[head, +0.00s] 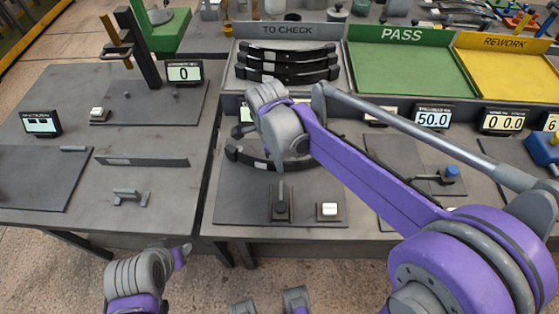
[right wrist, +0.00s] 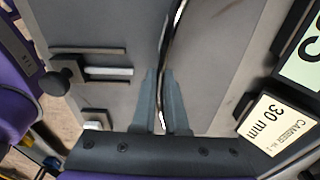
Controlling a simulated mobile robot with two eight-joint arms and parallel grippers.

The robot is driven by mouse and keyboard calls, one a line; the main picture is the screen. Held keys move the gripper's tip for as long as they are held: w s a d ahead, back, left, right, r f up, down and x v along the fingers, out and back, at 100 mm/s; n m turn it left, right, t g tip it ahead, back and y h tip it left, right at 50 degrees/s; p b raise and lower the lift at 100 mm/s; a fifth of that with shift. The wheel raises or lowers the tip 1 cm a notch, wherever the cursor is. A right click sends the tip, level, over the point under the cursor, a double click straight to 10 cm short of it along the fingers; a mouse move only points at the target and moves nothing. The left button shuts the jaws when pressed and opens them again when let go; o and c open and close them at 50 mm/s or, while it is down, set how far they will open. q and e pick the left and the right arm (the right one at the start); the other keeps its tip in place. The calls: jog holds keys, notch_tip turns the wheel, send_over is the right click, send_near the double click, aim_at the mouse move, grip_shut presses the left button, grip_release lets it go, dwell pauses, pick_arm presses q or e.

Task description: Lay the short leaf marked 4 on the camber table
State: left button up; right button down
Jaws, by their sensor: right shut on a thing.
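My right gripper (head: 275,160) is shut on a dark, slightly curved leaf (head: 243,157), over the grey camber table plate (head: 235,205) in the head view. In the right wrist view the two fingers (right wrist: 160,78) close on the leaf (right wrist: 165,50), seen edge-on above the grey plate (right wrist: 215,60). I cannot tell whether the leaf touches the plate. Its number is not visible. My left arm (head: 140,280) is low at the left; its fingers are not clear.
A knobbed lever (head: 281,205) and a white button (head: 329,210) stand at the plate's front. A card (right wrist: 277,125) reads "CAMBER No 2, 30 mm". Behind are a TO CHECK tray (head: 236,50) with several leaves, and PASS (head: 405,88) and REWORK (head: 512,85) trays.

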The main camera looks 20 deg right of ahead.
pick_arm(q)
jog(key=shift+f, duration=0.1)
pick_arm(e)
jog(key=shift+f, duration=0.15)
jog(key=c, duration=1.4)
grip_release()
jog(key=o, duration=0.5)
jog(key=shift+o, duration=0.4)
jog(key=shift+f, duration=0.1)
jog(key=o, duration=0.4)
jog(key=shift+o, duration=0.2)
jog(key=shift+r+p, duration=0.65)
jog(key=shift+r, duration=0.45)
jog(key=shift+r+p, duration=1.85)
jog(key=shift+r, duration=1.15)
pick_arm(q)
notch_tip(320, 180, up, 6)
jog(key=w, duration=0.1)
jog(key=shift+w, duration=0.3)
